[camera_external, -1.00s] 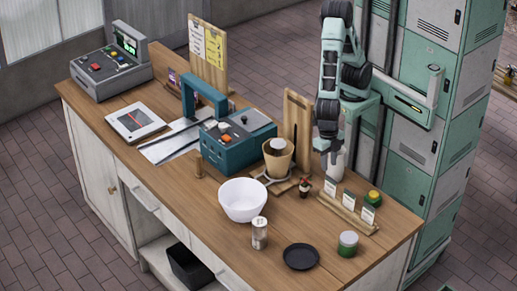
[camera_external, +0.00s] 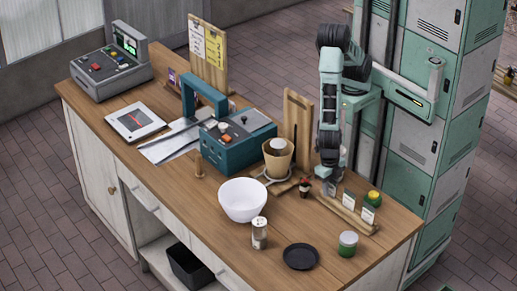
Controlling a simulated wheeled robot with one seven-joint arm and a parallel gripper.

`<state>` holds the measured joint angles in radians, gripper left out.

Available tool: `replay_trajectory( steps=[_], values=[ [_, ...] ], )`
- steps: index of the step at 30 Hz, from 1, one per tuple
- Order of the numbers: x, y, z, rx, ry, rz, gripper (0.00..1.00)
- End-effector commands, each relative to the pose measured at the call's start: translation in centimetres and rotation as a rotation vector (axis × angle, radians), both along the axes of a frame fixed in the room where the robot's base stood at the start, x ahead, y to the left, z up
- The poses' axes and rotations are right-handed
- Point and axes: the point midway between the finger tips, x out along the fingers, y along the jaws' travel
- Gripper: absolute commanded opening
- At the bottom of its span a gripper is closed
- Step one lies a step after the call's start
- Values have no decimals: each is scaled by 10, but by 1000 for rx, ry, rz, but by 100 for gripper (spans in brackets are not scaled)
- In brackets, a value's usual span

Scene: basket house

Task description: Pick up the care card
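Small white cards stand in a slotted wooden rail (camera_external: 347,218) on the right part of the counter; one is the middle card (camera_external: 349,199), another the right card (camera_external: 368,213). Their print is too small to read, so I cannot tell which is the care card. My gripper (camera_external: 329,188) points down at the left end of the rail, where it covers the left card. The fingers are too small and dark to show whether they are open or shut, or whether they touch that card.
A small dark red-topped bottle (camera_external: 305,187) stands close left of my gripper. A yellow-and-green item (camera_external: 374,198) sits behind the rail, and a green jar (camera_external: 347,244) in front. A white bowl (camera_external: 243,200), shaker (camera_external: 259,233) and black plate (camera_external: 300,256) stand nearer.

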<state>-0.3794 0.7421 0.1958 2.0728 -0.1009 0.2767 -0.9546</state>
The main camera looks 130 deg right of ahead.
Motion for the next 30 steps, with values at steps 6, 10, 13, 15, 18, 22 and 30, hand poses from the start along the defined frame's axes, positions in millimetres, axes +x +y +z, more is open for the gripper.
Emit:
replay_trajectory(
  steps=[6,10,13,15,18,22,30],
  values=[
    [0,0,0,0,0,0,23],
    [0,0,0,0,0,0,0],
    [0,0,0,0,0,0,0],
    [0,0,0,0,0,0,0],
    [0,0,0,0,0,0,0],
    [0,0,2,1,-1,0,0],
    [2,0,39,4,-6,-3,0]
  ],
)
